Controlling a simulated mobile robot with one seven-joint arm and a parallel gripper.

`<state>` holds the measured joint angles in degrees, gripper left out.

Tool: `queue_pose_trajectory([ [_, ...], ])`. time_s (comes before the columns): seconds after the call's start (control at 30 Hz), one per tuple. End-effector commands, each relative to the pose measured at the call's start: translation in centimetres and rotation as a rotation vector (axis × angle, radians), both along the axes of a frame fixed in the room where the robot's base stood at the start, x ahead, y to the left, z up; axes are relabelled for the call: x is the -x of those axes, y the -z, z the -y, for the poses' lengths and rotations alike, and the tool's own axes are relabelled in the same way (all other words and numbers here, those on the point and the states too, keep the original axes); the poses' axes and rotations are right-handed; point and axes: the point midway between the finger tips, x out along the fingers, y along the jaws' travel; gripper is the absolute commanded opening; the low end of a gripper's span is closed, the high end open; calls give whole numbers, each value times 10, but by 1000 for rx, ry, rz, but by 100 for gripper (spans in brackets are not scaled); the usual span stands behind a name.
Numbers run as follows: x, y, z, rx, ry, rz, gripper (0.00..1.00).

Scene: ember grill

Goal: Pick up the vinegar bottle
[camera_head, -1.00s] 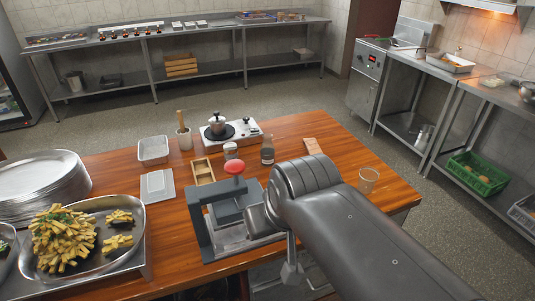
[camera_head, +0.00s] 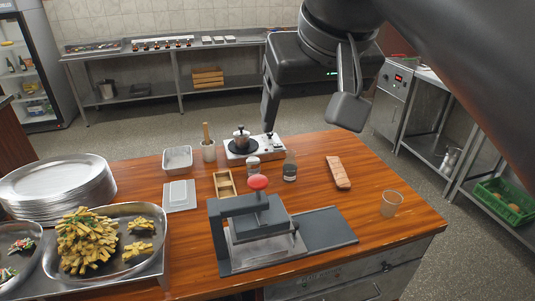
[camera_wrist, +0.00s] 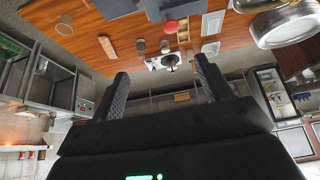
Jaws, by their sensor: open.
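A dark bottle with a label (camera_head: 290,167), which looks like the vinegar bottle, stands upright on the wooden table in the head view. It also shows small in the upside-down wrist view (camera_wrist: 140,46). A small labelled jar (camera_head: 253,168) stands just left of it. My gripper (camera_head: 308,120) is raised above the far part of the table, higher than the bottle and apart from it. In the wrist view its two fingers (camera_wrist: 160,66) are spread wide with nothing between them.
A press with a red knob (camera_head: 258,184) stands in front of the bottle. Behind are a stove with a pot (camera_head: 242,143) and a mortar (camera_head: 208,150). A wooden tray (camera_head: 224,184) is left, a wrapped block (camera_head: 338,172) and a clear cup (camera_head: 390,204) right. Table around the block is bare.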

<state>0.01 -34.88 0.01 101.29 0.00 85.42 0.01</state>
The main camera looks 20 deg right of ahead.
Motion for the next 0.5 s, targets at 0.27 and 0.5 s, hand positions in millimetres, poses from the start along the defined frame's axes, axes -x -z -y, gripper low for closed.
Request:
queue_pose_trajectory([
  [0.27,-74,27,-44,-63,133,23,72],
  [0.5,-160,73,-76,-210,302,37,72],
])
